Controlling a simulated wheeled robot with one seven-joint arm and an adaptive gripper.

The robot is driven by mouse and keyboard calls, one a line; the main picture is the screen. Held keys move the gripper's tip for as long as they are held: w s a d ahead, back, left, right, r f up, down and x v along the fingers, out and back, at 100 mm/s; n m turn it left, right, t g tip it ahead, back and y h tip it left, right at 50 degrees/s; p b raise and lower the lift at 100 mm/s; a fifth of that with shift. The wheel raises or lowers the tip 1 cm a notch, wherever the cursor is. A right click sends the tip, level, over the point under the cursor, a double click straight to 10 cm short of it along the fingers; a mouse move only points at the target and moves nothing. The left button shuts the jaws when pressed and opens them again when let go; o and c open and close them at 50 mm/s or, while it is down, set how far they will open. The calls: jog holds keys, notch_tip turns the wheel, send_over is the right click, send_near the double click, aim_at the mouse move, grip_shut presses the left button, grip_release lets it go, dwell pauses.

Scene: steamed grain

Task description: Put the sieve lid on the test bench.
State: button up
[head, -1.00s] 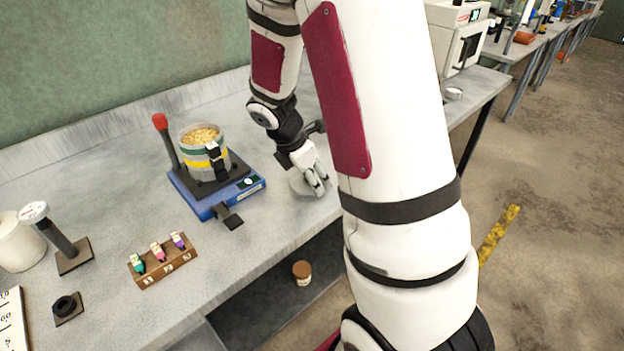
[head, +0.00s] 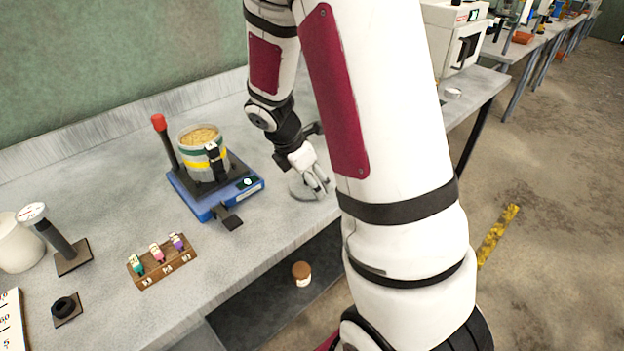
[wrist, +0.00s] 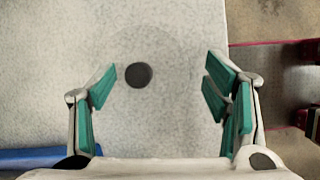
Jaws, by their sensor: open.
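The sieve lid (head: 300,190) looks like a flat grey disc lying on the grey test bench (head: 120,200), right of the blue device. In the wrist view its dark round knob (wrist: 138,75) shows, with a faint speckled disc around it that blends into the bench top. My gripper (head: 318,183) is over the lid near the bench's front edge. In the wrist view my gripper (wrist: 160,78) is open, its green-padded fingers apart, with the knob between them in the picture, nearer the left finger. Nothing is held. The height of the fingertips over the knob is hard to tell.
A pot of grain (head: 203,150) stands on the blue device (head: 225,200) with a red-topped post (head: 160,123). A wooden rack (head: 163,262) holds small coloured items. A brown-topped jar (head: 302,272) is on the lower shelf. My arm hides part of the bench.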

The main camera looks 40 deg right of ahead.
jog(key=p+v, duration=0.1)
jog(key=v, duration=1)
jog(key=s+a+r+m+t+y, duration=0.2)
jog(key=s+a+r+m, duration=0.5)
jog(key=s+r+m, duration=0.15)
jog(key=s+a+r+m+t+y, duration=0.1)
jog(key=s+a+r+m+y, duration=0.1)
jog(key=s+a+m, duration=0.5)
jog(key=s+r+m, duration=0.1)
jog(key=s, duration=0.4)
jog(key=shift+a+t+y, duration=0.3)
jog(key=shift+a+t, duration=0.05)
jog(key=shift+t, duration=0.05)
jog(key=shift+s+r, duration=0.1)
notch_tip(320, 180, up, 2)
jog(key=shift+r+t+p, duration=0.25)
jog(key=shift+t+p, duration=0.05)
jog(key=shift+p, duration=0.8)
